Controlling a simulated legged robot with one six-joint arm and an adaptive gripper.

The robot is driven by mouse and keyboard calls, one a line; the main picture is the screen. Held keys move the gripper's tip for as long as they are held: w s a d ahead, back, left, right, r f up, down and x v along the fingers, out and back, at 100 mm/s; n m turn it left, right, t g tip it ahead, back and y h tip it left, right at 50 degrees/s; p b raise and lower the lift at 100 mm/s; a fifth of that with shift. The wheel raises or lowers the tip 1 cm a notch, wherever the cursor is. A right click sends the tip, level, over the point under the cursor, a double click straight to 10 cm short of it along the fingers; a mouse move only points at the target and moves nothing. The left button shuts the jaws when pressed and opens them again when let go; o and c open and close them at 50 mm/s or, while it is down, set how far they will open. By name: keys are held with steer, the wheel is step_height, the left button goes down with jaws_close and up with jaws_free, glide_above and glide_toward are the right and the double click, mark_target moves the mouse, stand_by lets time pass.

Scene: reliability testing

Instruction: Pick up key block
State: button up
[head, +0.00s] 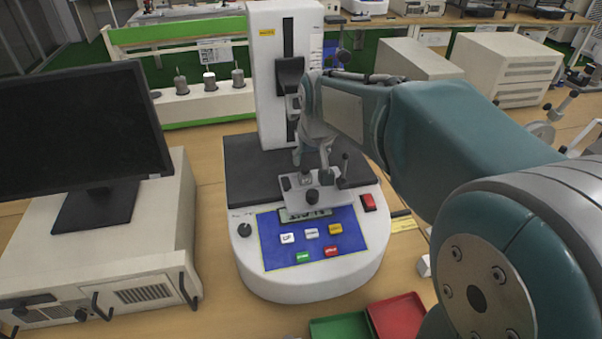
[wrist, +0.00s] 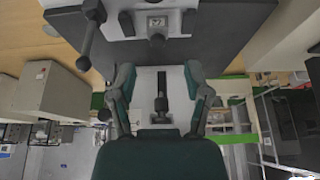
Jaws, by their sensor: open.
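My gripper (head: 312,158) is open and points down over the metal fixture plate (head: 332,197) on the test machine (head: 310,285). In the wrist view the two fingers of my gripper (wrist: 162,82) are apart with nothing held between them. A small square piece (wrist: 156,23), which may be the key block, sits on the fixture at the top of the wrist view, between a lever and a round knob. In the head view my fingers partly cover this spot. A small white block (head: 424,266) lies on the table right of the machine. I cannot tell which is the key block.
The machine's white column (head: 265,80) stands behind my gripper. A lever (head: 344,168) rises at the fixture's right. A green tray (head: 340,328) and a red tray (head: 398,316) lie in front. A monitor (head: 80,130) on a beige unit stands at left.

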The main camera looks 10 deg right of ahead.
mark_target(305, 170)
steer(key=x, duration=0.3)
steer(key=w+x, duration=0.1)
steer(key=x, duration=0.2)
steer(key=shift+w+f, duration=0.1)
steer(key=shift+w, duration=0.05)
steer(key=x, duration=0.5)
steer(key=shift+w+d, duration=0.2)
jaws_close()
